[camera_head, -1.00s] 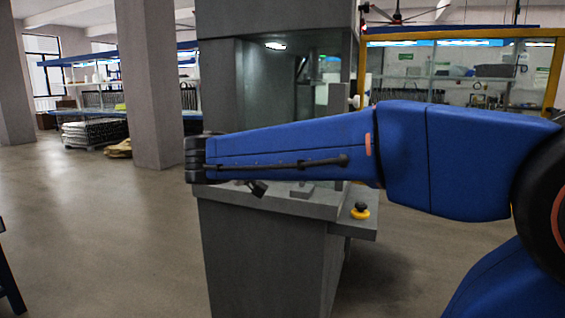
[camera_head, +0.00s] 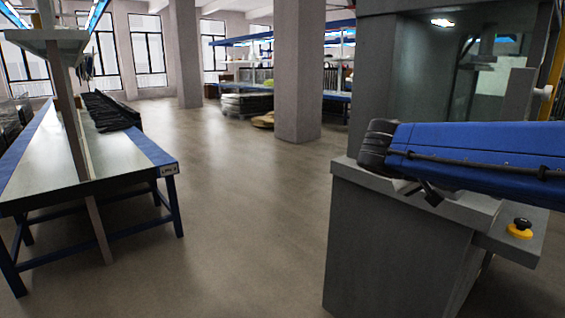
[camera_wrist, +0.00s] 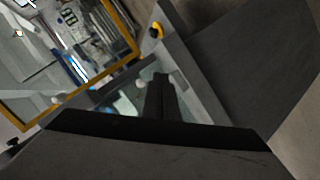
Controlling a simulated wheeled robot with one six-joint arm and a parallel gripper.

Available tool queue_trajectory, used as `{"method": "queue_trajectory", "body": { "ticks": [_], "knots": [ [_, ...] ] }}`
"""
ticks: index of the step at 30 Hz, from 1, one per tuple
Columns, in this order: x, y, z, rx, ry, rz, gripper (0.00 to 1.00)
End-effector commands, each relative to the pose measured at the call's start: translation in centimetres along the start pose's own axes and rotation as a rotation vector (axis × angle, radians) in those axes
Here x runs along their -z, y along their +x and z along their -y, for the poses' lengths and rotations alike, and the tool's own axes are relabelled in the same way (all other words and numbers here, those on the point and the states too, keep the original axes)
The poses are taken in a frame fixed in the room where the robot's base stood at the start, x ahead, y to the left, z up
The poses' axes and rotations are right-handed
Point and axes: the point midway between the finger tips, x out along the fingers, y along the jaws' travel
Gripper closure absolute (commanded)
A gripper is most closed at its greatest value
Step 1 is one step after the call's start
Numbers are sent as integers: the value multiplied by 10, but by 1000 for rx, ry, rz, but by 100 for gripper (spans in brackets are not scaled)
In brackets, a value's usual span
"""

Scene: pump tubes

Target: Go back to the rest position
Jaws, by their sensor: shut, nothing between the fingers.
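My blue arm reaches in from the right edge in the head view, in front of the grey machine (camera_head: 400,245). My gripper (camera_head: 432,194) shows only as a small dark part below the arm's end, at the machine's ledge; whether it touches the ledge I cannot tell. In the wrist view, my gripper (camera_wrist: 161,76) has its dark fingers together with nothing between them. Past them, the wrist view shows a pale surface, the machine's grey side and the yellow button base (camera_wrist: 156,30). No pump tube shows clearly in either view.
A long workbench (camera_head: 120,155) with a blue edge and dark items on it stands at the left. A pillar (camera_head: 298,70) and stocked shelves stand behind. The button (camera_head: 520,229) sits on the machine's right ledge. Open floor (camera_head: 225,210) lies between bench and machine.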

Motion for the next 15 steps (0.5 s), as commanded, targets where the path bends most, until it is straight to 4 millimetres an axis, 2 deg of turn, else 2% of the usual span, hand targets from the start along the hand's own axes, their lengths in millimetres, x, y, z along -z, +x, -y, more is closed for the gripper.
{"method": "queue_trajectory", "body": {
  "ticks": [1, 6, 11, 15],
  "knots": [
    [-23, 5, 3, 50, -17, 39, 100],
    [-92, 10, 28, 244, -77, 143, 100],
    [-150, 3, 56, 431, -107, 204, 100],
    [-193, -10, 81, 596, -109, 228, 100]
  ]
}}
